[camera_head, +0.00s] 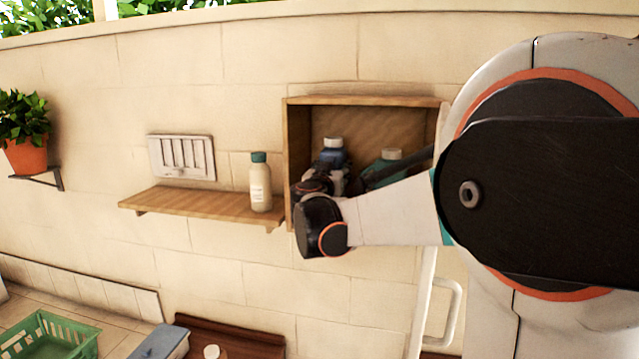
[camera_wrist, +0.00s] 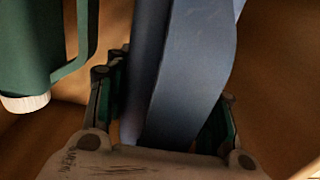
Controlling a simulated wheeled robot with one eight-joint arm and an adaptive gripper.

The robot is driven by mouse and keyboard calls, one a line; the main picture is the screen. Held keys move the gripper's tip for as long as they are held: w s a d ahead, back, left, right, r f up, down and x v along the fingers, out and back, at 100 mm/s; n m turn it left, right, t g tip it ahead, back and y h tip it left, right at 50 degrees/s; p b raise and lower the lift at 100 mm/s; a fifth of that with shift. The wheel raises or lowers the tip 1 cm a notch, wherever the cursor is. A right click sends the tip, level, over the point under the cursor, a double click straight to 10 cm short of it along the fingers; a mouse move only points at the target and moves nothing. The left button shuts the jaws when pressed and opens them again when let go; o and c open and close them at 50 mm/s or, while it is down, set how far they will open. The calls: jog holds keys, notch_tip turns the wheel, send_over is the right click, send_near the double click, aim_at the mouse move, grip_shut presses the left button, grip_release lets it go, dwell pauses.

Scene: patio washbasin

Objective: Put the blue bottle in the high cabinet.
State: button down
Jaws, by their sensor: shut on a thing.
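The blue bottle (camera_head: 334,154) with a white cap shows inside the open wooden cabinet (camera_head: 365,102) on the wall, in the head view. My gripper (camera_head: 325,183) reaches into the cabinet and is shut on the bottle. In the wrist view the blue bottle (camera_wrist: 185,80) stands between the two fingers of my gripper (camera_wrist: 165,120). The head view hides the bottle's lower part behind my gripper, so I cannot tell whether it touches the cabinet floor.
A green bottle (camera_head: 390,167) with a white cap is in the cabinet right of the blue one; it also shows in the wrist view (camera_wrist: 28,50). A cream bottle (camera_head: 260,185) with a teal cap stands on the wooden shelf (camera_head: 190,203) left of the cabinet.

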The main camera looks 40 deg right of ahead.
jog(key=shift+w+f+b, duration=0.1)
jog(key=shift+f+b, duration=0.2)
jog(key=shift+f, duration=0.65)
jog(key=shift+a+f, duration=0.1)
jog(key=shift+f, duration=0.05)
jog(key=shift+w, duration=0.3)
jog(key=shift+s, duration=0.3)
jog(key=shift+f, duration=0.15)
jog(key=c, duration=0.7)
grip_release()
jog(key=shift+w, duration=0.15)
